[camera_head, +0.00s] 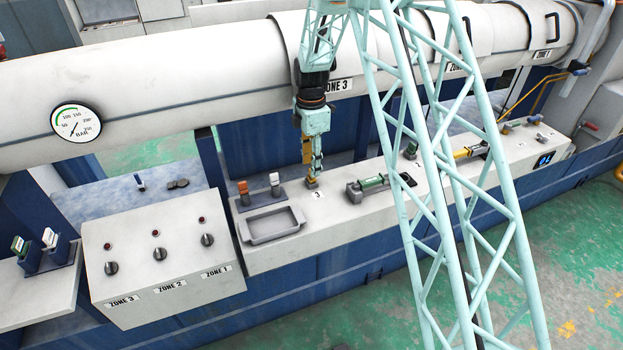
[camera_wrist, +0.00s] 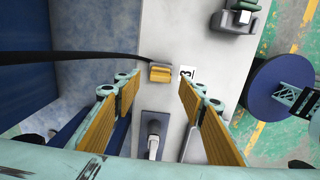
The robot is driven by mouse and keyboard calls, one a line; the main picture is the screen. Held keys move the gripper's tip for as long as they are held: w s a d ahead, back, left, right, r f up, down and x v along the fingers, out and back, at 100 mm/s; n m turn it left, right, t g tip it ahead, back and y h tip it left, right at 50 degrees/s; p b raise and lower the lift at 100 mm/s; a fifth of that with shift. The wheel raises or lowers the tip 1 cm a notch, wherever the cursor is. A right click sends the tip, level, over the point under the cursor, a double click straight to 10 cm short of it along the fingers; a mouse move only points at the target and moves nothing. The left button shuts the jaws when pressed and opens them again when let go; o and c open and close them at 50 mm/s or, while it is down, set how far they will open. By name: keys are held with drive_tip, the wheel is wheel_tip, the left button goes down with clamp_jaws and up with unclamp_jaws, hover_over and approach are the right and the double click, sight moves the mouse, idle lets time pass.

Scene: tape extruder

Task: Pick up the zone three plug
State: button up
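The zone three plug (camera_wrist: 160,72) is a small yellow block with a black cable running off to the left in the wrist view. It sits on the pale bench beside a label marked 3 (camera_wrist: 187,71). In the head view the plug (camera_head: 312,183) is a small gold block just under my gripper (camera_head: 313,165), beside the same label (camera_head: 317,195). In the wrist view my gripper (camera_wrist: 159,82) is open, with its yellow-padded fingers spread to either side of the plug. I see a gap between each finger and the plug. The exact height above it is hard to tell.
A grey tray (camera_head: 241,231) and orange-topped (camera_head: 243,189) and white-topped (camera_head: 275,182) items stand left of the plug. A grey device with a green part (camera_head: 372,183) is to its right. The large white pipe (camera_head: 205,75) runs behind, with a control box (camera_head: 160,260) at front left.

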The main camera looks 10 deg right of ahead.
drive_tip(key=shift+f, duration=0.15)
drive_tip(key=shift+d+f+b, duration=0.1)
drive_tip(key=shift+f+b, duration=0.65)
drive_tip(key=shift+f, duration=1.75)
drive_tip(key=c, duration=0.8)
